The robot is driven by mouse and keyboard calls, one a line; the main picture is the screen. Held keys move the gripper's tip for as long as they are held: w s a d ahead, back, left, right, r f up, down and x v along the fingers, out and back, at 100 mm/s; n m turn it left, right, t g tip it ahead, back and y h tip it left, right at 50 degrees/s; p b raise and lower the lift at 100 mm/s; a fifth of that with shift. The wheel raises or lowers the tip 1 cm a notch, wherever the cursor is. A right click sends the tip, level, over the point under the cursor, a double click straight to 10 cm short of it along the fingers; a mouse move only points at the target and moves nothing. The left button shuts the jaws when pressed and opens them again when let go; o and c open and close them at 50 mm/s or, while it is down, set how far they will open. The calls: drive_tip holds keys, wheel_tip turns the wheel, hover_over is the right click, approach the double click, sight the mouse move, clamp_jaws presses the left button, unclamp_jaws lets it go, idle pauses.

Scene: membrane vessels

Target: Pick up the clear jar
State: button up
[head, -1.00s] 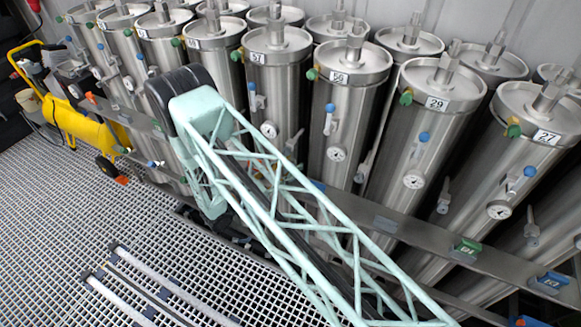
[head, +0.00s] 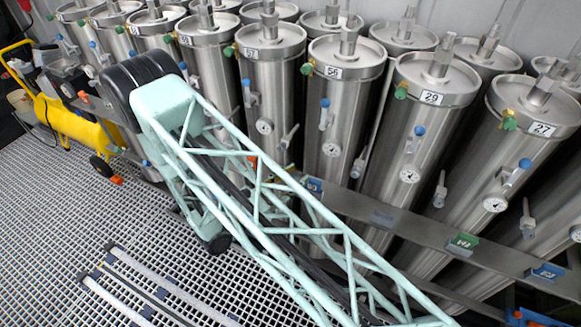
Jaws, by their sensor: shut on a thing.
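I cannot make out the clear jar in the head view. My gripper is not in view either. My pale green lattice arm crosses the middle of the picture, from the lower right up to its black joint at the upper left. A second link folds back down from that joint and ends in a dark part, partly behind the lattice. What lies beyond that end is hidden.
Steel vessels, such as the one numbered 29 (head: 432,97), stand in rows behind my arm, with valves and gauges. A metal rail (head: 400,222) with coloured tags runs before them. The grating floor (head: 60,230) is mostly clear.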

drive_tip(key=shift+s+d+r, duration=0.1)
drive_tip(key=shift+s+d, duration=0.1)
drive_tip(key=shift+s, duration=0.6)
drive_tip(key=shift+s+d+r, duration=0.1)
drive_tip(key=shift+s+d, duration=0.05)
drive_tip(key=shift+s, duration=0.6)
drive_tip(key=shift+s+d, duration=0.2)
drive_tip(key=shift+s, duration=0.6)
drive_tip(key=shift+r, duration=0.6)
drive_tip(key=shift+s, duration=0.1)
drive_tip(key=s+a+r, duration=0.1)
drive_tip(key=s+a, duration=0.3)
drive_tip(key=s, duration=0.3)
drive_tip(key=s+a+r, duration=0.1)
drive_tip(key=s+a, duration=0.3)
drive_tip(key=s, duration=0.3)
drive_tip(key=shift+s+b, duration=0.3)
drive_tip(key=shift+s, duration=0.1)
idle(0.5)
drive_tip(key=shift+w+f, duration=0.1)
drive_tip(key=shift+f, duration=0.05)
idle(0.3)
